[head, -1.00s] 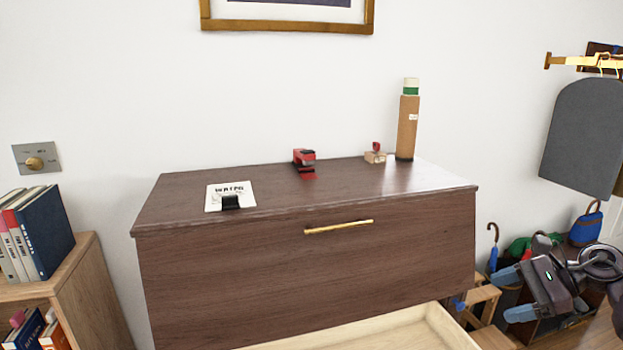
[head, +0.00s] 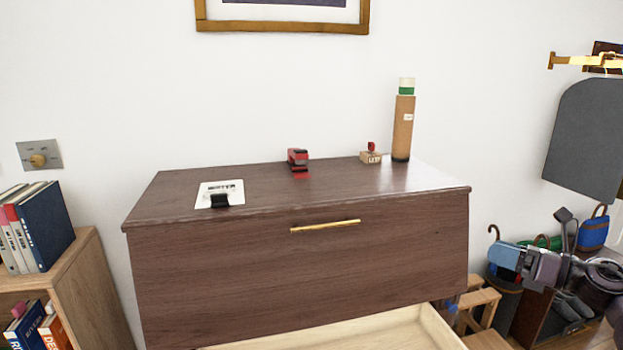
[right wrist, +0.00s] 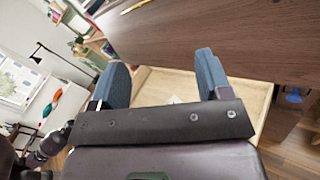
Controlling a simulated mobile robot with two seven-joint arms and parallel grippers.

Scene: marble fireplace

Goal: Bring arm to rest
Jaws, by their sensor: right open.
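My right gripper (head: 508,260) is at the right of the head view, to the right of the dark wooden cabinet (head: 300,270) and apart from it. In the right wrist view my right gripper (right wrist: 163,72) shows two blue fingers spread apart with nothing between them. Beyond the fingers lies the open pale wooden drawer (right wrist: 150,85), with a small whitish thing partly seen inside. The drawer (head: 390,332) also shows below the cabinet front in the head view. My left gripper is not in view.
On the cabinet top are a paper with a black clip (head: 220,193), a red stapler (head: 298,159), a stamp (head: 371,155) and a tall cork tube (head: 403,125). A bookshelf (head: 80,270) stands left. A wooden stool (head: 478,300) and bags are near my right gripper.

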